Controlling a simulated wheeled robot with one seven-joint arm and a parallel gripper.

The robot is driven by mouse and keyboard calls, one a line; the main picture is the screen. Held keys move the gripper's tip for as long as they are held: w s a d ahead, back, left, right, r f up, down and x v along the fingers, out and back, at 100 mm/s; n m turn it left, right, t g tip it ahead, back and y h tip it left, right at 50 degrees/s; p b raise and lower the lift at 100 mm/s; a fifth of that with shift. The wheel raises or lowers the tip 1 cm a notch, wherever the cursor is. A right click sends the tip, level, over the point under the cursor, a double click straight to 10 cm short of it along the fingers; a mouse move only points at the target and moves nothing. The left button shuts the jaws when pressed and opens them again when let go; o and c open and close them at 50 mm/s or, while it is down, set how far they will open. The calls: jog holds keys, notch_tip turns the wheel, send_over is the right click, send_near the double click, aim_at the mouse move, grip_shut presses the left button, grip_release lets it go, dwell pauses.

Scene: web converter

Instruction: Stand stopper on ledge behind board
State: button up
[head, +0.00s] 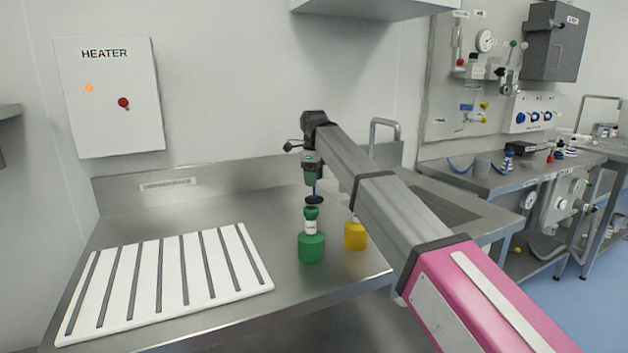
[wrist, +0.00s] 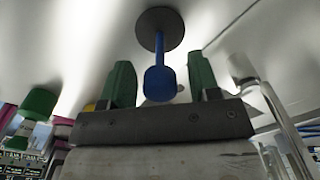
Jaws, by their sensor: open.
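The stopper is a blue grip and stem on a flat dark disc (head: 314,200). It appears to stand disc-down on the steel counter, behind the green bottle. My gripper (head: 313,180) points down over it. In the wrist view the open green fingers (wrist: 160,85) are on either side of the stopper's blue grip (wrist: 160,84), with visible gaps. The white board (head: 150,281) with dark slots lies flat at the counter's left front. Behind it, a low steel upstand (head: 130,191) with a label runs along the wall; I cannot tell whether this is the ledge.
A green bottle (head: 311,248) and a yellow bottle (head: 355,236) stand close in front of my gripper. A sink (head: 435,200) is to the right. A heater box (head: 109,97) hangs on the wall. The counter (head: 235,218) between board and upstand is clear.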

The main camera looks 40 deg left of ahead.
notch_tip(320, 180, up, 12)
jog(key=shift+f, duration=0.2)
dwell(0.4)
